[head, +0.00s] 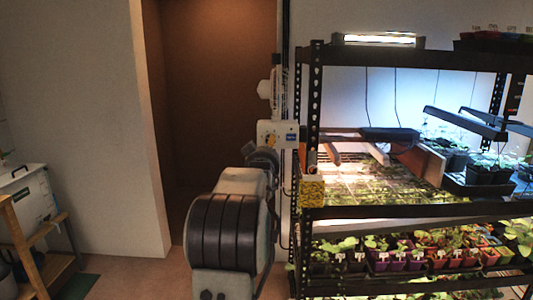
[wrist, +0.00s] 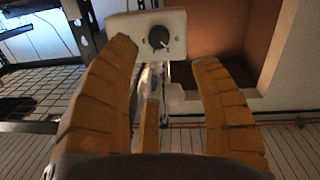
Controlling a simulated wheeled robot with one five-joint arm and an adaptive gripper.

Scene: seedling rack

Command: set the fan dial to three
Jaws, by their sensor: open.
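The fan dial (wrist: 158,38) is a dark round knob on a white control box (wrist: 175,20), at the top of the wrist view. A pale pointer mark on it seems to point to the lower right; its numbers are too small to read. In the head view the white box (head: 290,128) is on the left post of the rack, below a white fan (head: 266,88). My arm partly covers that area, and the dial cannot be made out there.
The black seedling rack (head: 400,206) stands right of the box, with lit shelves and potted plants (head: 415,250). A yellow speckled card (head: 313,190) is at its left post. A brown doorway recess (head: 215,90) is left.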

